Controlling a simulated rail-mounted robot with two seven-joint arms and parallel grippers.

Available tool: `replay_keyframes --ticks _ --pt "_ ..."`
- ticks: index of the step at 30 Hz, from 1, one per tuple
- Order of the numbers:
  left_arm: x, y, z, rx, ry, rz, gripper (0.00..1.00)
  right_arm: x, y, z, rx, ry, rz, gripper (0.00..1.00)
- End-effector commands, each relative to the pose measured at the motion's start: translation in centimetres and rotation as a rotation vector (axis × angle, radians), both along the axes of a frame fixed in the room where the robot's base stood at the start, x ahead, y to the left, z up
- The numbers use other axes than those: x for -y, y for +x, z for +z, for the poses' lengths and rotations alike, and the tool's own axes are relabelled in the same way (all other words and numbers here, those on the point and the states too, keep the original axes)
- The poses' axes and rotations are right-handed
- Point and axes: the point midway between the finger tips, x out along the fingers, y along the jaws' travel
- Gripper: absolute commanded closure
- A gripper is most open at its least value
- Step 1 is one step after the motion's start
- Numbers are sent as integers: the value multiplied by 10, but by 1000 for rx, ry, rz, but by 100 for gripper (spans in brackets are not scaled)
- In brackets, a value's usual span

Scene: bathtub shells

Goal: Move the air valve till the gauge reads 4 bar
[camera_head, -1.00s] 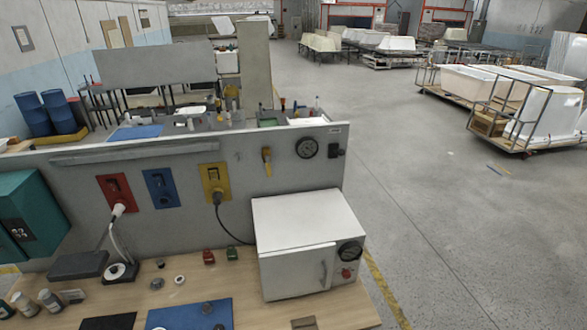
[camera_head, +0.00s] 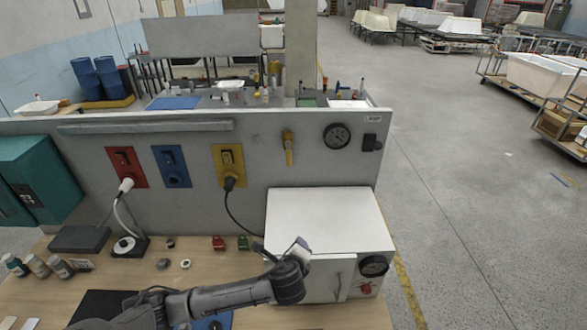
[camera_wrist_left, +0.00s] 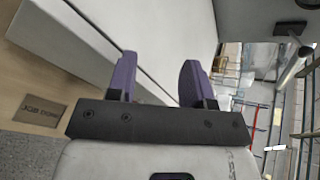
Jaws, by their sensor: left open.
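The air valve (camera_head: 288,145), a yellow upright handle, is on the grey panel, left of a round black gauge (camera_head: 337,136). The gauge's needle is too small to read. My left gripper (camera_head: 285,247) is in front of the white cabinet's top front edge, below the valve and apart from it. In the left wrist view my left gripper (camera_wrist_left: 158,82) shows two purple fingers spread apart with nothing between them; the valve is not recognisable there. My right gripper is not in view.
The white cabinet (camera_head: 325,217) with its own gauge (camera_head: 374,265) and red knob stands below the valve. A black cable hangs from the yellow socket (camera_head: 229,165) left of the valve. A black box (camera_head: 371,143) is right of the panel gauge. Space before the valve looks clear.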

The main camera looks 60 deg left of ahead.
Motion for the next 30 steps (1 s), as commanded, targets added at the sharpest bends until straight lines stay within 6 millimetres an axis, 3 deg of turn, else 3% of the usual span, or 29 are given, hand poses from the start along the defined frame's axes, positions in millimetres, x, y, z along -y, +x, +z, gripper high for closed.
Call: replay_keyframes --ticks 1,4,7,12,20,30 --pt "-33 21 22 -29 175 -20 53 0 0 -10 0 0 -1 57" --pt "-72 42 57 -137 443 -50 53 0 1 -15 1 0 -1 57" --pt "-99 53 82 -248 637 -64 53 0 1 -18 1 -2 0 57" --pt "-124 60 108 -387 833 -65 53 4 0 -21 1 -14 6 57" --pt "-148 71 121 -454 913 -61 53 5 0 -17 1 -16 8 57" --pt "-200 104 120 -454 907 -62 53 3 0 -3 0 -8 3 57"
